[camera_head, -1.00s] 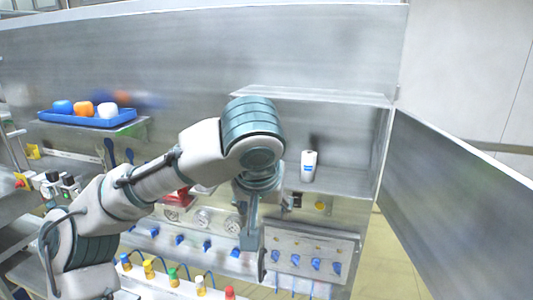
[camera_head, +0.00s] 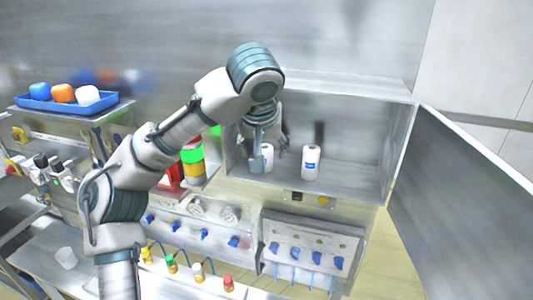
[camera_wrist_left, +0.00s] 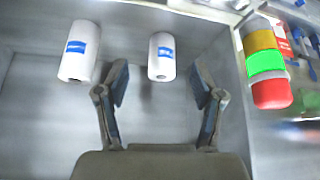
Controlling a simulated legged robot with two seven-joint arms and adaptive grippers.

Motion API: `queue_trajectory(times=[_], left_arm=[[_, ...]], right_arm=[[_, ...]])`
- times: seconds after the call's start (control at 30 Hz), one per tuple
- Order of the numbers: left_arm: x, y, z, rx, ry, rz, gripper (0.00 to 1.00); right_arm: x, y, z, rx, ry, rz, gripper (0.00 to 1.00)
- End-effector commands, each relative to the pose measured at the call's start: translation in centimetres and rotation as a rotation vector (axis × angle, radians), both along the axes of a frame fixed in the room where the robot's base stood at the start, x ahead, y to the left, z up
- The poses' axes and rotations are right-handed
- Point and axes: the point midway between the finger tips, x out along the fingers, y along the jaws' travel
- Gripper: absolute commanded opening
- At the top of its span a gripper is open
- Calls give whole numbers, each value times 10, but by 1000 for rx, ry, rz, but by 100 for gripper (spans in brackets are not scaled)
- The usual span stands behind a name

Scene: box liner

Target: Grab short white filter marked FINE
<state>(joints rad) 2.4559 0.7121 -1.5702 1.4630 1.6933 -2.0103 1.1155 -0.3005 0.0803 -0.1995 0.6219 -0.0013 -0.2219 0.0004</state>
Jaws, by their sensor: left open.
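Two white filters with blue labels stand in the open metal cabinet. In the head view one filter (camera_head: 311,162) stands clear to the right, and the other (camera_head: 267,157) is partly hidden behind my left gripper (camera_head: 262,150). In the left wrist view the left filter (camera_wrist_left: 80,52) looks larger, and the shorter filter (camera_wrist_left: 161,57) lies ahead, between the fingers of my left gripper (camera_wrist_left: 160,85). The fingers are apart and do not touch it. The label words are too small to read. My right gripper is not in view.
The cabinet (camera_head: 350,185) has side walls and an open door (camera_head: 470,170) at right. A red, green and yellow canister (camera_head: 193,160) stands just left of it, also in the wrist view (camera_wrist_left: 266,65). A blue tray (camera_head: 68,103) holds coloured items at far left.

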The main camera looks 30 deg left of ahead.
Motion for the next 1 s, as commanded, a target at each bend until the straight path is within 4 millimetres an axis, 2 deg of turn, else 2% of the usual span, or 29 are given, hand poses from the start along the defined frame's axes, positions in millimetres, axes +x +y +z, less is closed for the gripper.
queue_trajectory(times=[0.1,0.27,0.47,0.6,0.83,0.87,1.0], left_arm=[[14,6,1,-2,1,-1,68],[19,10,-1,-1,-1,0,68],[30,15,-24,-2,2,0,68],[40,18,-39,0,0,0,68],[41,19,-43,0,-1,-1,68],[41,19,-43,-1,-1,0,63],[41,20,-43,-2,-1,0,28]], right_arm=[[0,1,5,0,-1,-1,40],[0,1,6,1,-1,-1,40],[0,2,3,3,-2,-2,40],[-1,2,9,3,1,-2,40],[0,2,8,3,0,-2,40],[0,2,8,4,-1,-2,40],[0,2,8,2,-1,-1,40]])
